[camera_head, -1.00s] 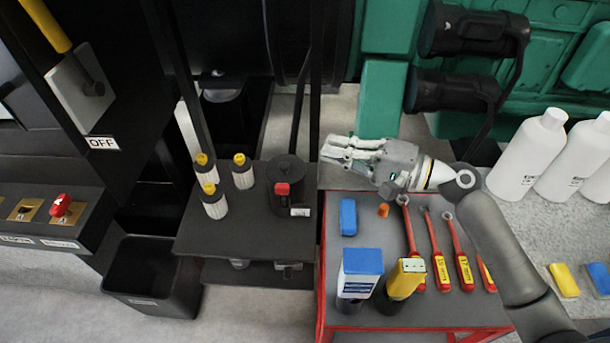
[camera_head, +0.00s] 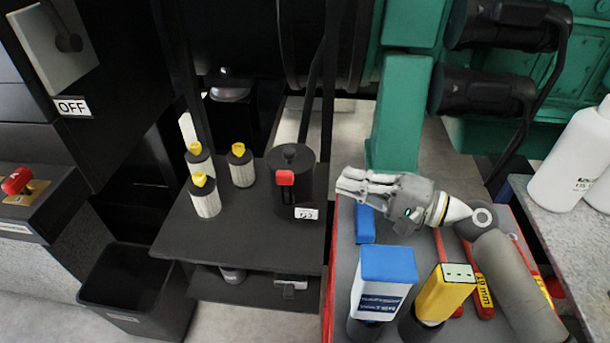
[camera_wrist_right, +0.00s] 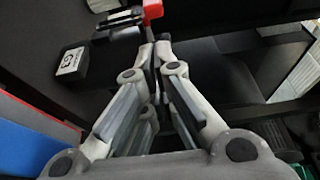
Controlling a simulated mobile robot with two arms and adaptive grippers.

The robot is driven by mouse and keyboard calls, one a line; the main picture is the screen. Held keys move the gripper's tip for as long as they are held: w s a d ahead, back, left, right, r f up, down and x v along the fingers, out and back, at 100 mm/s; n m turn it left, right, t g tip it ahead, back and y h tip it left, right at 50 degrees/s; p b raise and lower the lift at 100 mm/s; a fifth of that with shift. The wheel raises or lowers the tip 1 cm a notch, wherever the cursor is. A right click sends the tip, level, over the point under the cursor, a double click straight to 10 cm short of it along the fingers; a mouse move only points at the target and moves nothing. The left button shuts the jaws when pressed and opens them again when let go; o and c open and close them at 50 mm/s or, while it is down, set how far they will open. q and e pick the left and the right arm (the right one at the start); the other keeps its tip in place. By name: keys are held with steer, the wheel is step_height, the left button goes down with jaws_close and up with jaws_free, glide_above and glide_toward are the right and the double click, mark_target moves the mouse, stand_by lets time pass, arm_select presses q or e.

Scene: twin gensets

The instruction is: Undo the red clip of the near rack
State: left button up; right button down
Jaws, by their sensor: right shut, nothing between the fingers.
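The near rack (camera_head: 245,235) is a dark shelf unit left of centre in the head view. A black canister (camera_head: 299,190) stands at its right end, with a red clip (camera_head: 285,177) on its front and a white label below. The red clip also shows at the top of the right wrist view (camera_wrist_right: 152,10), just beyond the fingertips. My right gripper (camera_head: 350,186) is shut and empty, right of the canister and apart from it in the head view. Its fingers point left; they also show in the wrist view (camera_wrist_right: 155,52). My left gripper is in neither view.
Several yellow-topped white filters (camera_head: 241,165) stand on the rack left of the canister. A red tool cart (camera_head: 343,260) holds a blue-topped bottle (camera_head: 382,285), a yellow container (camera_head: 447,293) and wrenches. A black bin (camera_head: 130,285) stands at the lower left.

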mark_target(286, 192)
steer(key=shift+a, duration=0.1)
steer(key=p+x, duration=0.3)
steer(key=x, duration=0.7)
stand_by(0.4)
